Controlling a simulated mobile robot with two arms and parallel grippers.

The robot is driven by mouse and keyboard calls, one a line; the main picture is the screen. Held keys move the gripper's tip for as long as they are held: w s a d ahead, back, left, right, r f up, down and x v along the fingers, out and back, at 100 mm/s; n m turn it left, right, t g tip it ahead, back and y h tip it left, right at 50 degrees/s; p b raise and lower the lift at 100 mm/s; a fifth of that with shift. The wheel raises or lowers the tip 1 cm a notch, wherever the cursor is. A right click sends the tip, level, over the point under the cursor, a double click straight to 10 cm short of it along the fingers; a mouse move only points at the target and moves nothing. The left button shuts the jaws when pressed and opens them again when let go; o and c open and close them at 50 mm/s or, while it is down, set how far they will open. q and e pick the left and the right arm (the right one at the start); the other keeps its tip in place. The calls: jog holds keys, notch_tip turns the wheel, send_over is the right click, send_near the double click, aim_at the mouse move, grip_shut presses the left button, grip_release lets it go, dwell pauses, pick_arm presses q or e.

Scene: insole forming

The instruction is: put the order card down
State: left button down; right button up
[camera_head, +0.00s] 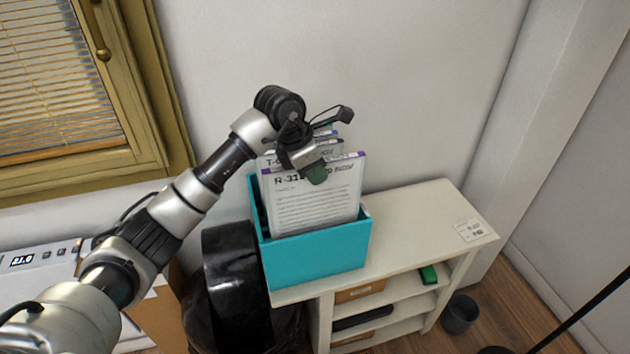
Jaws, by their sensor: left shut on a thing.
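The order card (315,205), a white sheet with printed lines and a purple top edge, stands upright in the teal holder (318,258). Other cards (276,160) stand behind it in the same holder. My left gripper (316,174) comes in from the left above the holder and is shut on the top edge of the front card. The card's lower part is hidden behind the holder's front wall, so I cannot tell whether it touches the bottom. My right gripper does not show.
The holder stands on a cream shelf unit (425,215) with free top surface to its right and a small label (468,230). A black rounded object (235,285) stands left of the holder. A dark bin (460,313) is on the floor.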

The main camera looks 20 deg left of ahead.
aim_at(316, 188)
pick_arm(q)
notch_tip(316, 188, down, 4)
jog(key=shift+f+p, duration=0.1)
jog(key=shift+p, duration=0.35)
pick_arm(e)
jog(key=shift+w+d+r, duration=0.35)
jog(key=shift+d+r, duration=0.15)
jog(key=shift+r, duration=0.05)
pick_arm(q)
jog(key=shift+f, duration=0.2)
jog(key=c, duration=1.1)
grip_release()
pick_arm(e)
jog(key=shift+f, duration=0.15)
